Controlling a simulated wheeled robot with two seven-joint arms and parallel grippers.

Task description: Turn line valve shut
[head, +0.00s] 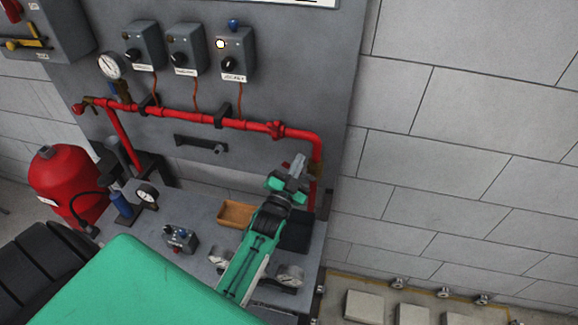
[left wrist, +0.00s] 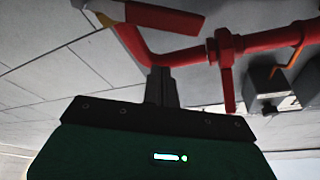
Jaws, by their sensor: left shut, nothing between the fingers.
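A red pipe (head: 200,118) runs along the grey panel and bends down at its right end, behind my left gripper. My left gripper (head: 301,160) is shut and empty, just in front of the downward pipe. A small red part (head: 286,165), perhaps the valve handle, shows just left of the fingers. In the left wrist view the shut fingers (left wrist: 160,74) point at the pipe bend, below a flat red handle (left wrist: 165,18) that I take for the line valve's. A gap shows between fingers and handle. The valve body is mostly hidden. My right gripper is not in view.
Three switch boxes (head: 187,50) and a gauge (head: 112,65) are above the pipe. A wooden tray (head: 236,213), a dark bin (head: 297,235) and a small control box (head: 180,238) sit on the bench. A red tank (head: 62,180) stands at left.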

